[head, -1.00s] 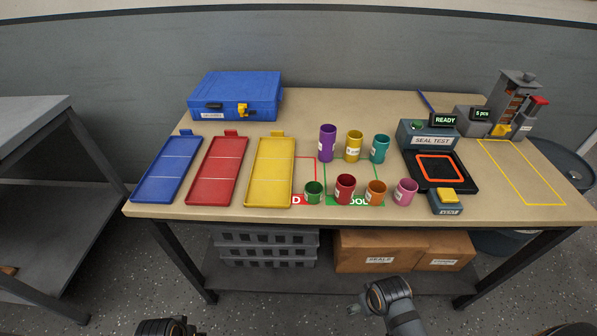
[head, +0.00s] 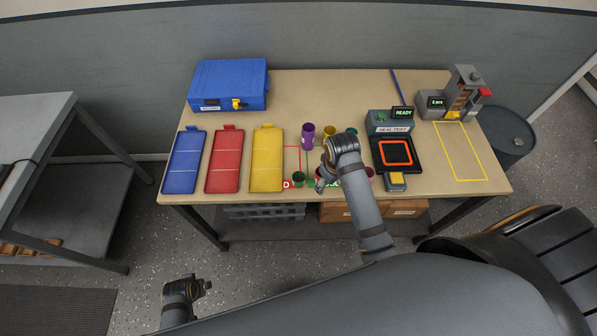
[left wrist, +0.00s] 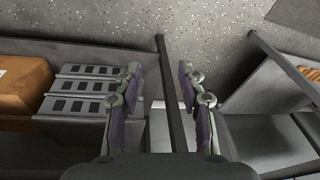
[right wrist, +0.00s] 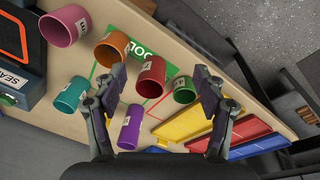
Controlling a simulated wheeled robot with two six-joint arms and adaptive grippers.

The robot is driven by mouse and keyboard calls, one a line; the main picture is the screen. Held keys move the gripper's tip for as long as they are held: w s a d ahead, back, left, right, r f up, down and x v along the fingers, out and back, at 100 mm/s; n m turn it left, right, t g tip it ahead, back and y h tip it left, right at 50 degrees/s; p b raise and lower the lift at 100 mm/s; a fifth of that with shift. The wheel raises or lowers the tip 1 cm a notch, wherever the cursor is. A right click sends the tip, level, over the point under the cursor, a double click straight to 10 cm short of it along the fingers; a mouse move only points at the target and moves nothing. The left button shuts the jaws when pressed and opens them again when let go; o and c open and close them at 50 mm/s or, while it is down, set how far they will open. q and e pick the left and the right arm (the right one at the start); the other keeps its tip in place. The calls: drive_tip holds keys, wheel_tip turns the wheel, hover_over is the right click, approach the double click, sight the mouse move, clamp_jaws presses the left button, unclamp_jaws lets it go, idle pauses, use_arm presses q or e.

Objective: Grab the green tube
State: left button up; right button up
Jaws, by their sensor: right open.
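The green tube (head: 299,180) stands at the table's front edge, left of my right gripper (head: 321,181). In the right wrist view, the green tube (right wrist: 184,91) shows close to the right-hand finger, with the red tube (right wrist: 152,76) beside it, nearer the middle between the fingers. My right gripper (right wrist: 160,72) is open and empty above the tubes. In the head view my right arm hides the red and orange tubes in part or whole. My left gripper (head: 204,284) is open and empty, low in front of the table; its spread fingers show in the left wrist view (left wrist: 158,68).
Orange (right wrist: 112,48), pink (right wrist: 65,26), teal (right wrist: 72,95) and purple (right wrist: 131,129) tubes stand close by. Blue (head: 185,162), red (head: 223,162) and yellow (head: 267,160) trays lie to the left. The seal test unit (head: 391,125) stands to the right.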

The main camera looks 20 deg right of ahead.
drive_tip(key=w+a+n, duration=0.2)
drive_tip(key=w+a, duration=0.1)
drive_tip(key=w, duration=0.2)
drive_tip(key=r+n+g, duration=0.2)
hover_over(299, 177)
drive_tip(key=shift+y, duration=0.3)
drive_tip(key=f, duration=0.5)
drive_tip(key=shift+w+d+f+p, duration=0.15)
drive_tip(key=shift+d+f+p, duration=0.05)
drive_tip(key=shift+f+p, duration=0.1)
drive_tip(key=shift+f, duration=0.15)
drive_tip(key=f, duration=0.2)
drive_tip(key=f+p, duration=0.1)
drive_tip(key=f, duration=0.2)
drive_tip(key=shift+a, duration=0.2)
drive_tip(key=shift+r, duration=0.15)
drive_tip(key=c, duration=1.3)
use_arm(q)
drive_tip(key=s+f+g, duration=0.1)
drive_tip(key=s+f, duration=1.2)
drive_tip(key=s, duration=0.5)
drive_tip(key=shift+a, duration=0.45)
use_arm(e)
drive_tip(key=shift+o, duration=0.2)
